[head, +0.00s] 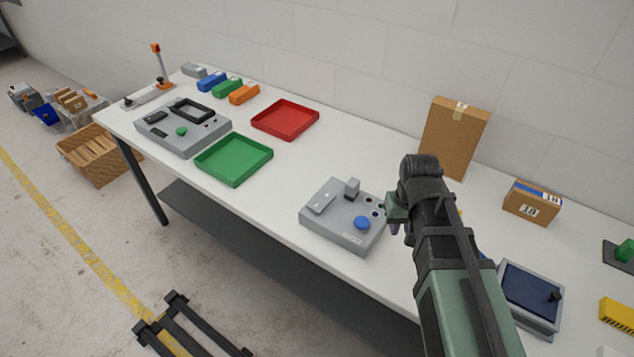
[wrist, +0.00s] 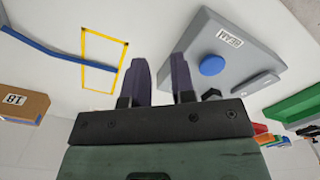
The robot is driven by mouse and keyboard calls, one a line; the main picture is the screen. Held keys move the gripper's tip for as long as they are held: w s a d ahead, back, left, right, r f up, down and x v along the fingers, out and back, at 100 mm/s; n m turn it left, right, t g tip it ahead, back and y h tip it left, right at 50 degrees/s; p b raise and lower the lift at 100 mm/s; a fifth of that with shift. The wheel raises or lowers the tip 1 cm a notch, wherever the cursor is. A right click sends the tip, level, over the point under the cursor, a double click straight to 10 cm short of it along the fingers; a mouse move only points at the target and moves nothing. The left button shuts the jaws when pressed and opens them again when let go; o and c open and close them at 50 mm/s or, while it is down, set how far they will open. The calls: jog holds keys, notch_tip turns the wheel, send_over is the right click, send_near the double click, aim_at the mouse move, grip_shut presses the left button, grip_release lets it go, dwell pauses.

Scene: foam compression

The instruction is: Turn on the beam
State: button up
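The grey beam box (head: 318,218) stands on the white table, with a round blue button (head: 362,223) on its top near the front right. In the wrist view the box (wrist: 222,38) appears upside down, with its BEAM label (wrist: 230,37) beside the blue button (wrist: 212,65). My gripper (head: 396,226) is just right of the box in the head view, apart from the button. In the wrist view its two dark fingers (wrist: 160,72) stand apart with nothing between them. My arm hides some of the table behind it.
A green tray (head: 234,177), a red tray (head: 315,119) and another grey device (head: 181,146) lie left. A tall cardboard box (head: 454,135) and a small box marked 18 (head: 532,207) stand behind and right. A dark-topped unit (head: 529,290) is right of my arm.

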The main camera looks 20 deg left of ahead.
jog(key=w+a+r+n+p, duration=0.1)
jog(key=a+r, duration=0.1)
jog(key=a, duration=0.3)
jog(key=w+a+r+n+p, duration=0.2)
jog(key=a+r, duration=0.1)
jog(key=a, duration=0.1)
jog(key=w+a+r+n+p, duration=0.1)
jog(key=a+r, duration=0.1)
jog(key=a, duration=0.3)
jog(key=shift+w+a+r+n+p, duration=0.3)
jog(key=shift+w+a, duration=0.05)
jog(key=shift+w, duration=0.05)
grip_shut()
jog(key=n+g, duration=0.1)
jog(key=n, duration=0.5)
send_over(315, 206)
jog(key=w, duration=0.2)
jog(key=shift+s+d+r, duration=0.15)
jog(key=shift+d+r, duration=0.05)
jog(key=shift+r, duration=0.1)
jog(key=shift+f, duration=0.1)
jog(key=f+b, duration=0.4)
jog(key=s+f+b, duration=0.1)
jog(key=f+b, duration=0.8)
jog(key=f, duration=0.1)
jog(key=shift+s+a+b, duration=0.15)
jog(key=shift+s+b, duration=0.1)
jog(key=shift+b, duration=0.05)
jog(key=shift+r, duration=0.1)
